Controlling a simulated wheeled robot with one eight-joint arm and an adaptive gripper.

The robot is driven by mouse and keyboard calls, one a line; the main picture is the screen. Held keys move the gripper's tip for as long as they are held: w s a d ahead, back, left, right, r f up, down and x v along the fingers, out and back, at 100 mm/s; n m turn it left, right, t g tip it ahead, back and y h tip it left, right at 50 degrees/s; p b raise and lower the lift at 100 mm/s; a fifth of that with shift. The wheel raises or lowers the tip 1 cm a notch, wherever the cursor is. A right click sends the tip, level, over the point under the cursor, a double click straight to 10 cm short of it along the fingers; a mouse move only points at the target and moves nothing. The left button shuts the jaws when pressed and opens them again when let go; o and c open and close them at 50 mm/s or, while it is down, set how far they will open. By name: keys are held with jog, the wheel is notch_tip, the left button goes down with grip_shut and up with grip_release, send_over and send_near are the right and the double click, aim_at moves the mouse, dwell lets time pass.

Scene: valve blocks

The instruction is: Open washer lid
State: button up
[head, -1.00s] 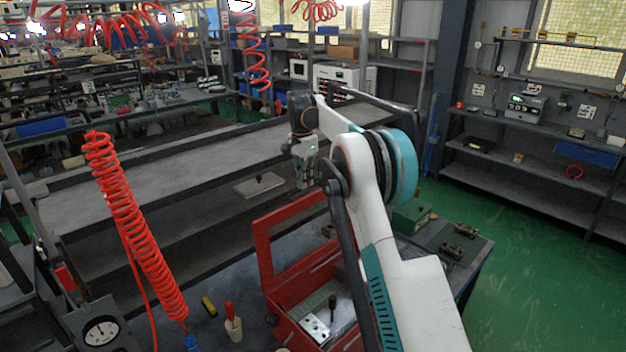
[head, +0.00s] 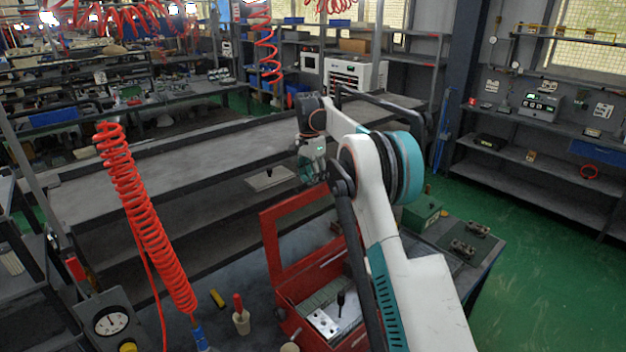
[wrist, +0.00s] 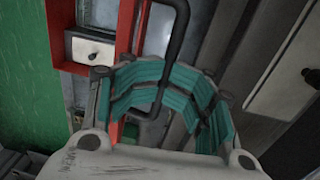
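The red washer (head: 292,325) stands on the near bench in the head view. Its red framed lid (head: 268,245) stands raised at the left side of the box, and the inside shows. A metal block with holes (head: 322,322) lies inside. Whether the fingers grip this bar cannot be told. Red framing (wrist: 125,35) shows beside it.
A coiled red hose (head: 145,215) hangs at left above a gauge box (head: 112,322). A red-handled tool in a cup (head: 241,318) and a yellow item (head: 217,299) lie left of the washer. A green box (head: 420,213) and metal parts (head: 465,245) are at right.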

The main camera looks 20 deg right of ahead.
jog(key=shift+w, duration=0.2)
jog(key=shift+d+r, duration=0.1)
jog(key=shift+r, duration=0.4)
notch_tip(320, 180, up, 11)
jog(key=shift+w+a, duration=0.3)
jog(key=shift+w, duration=0.1)
dwell(0.3)
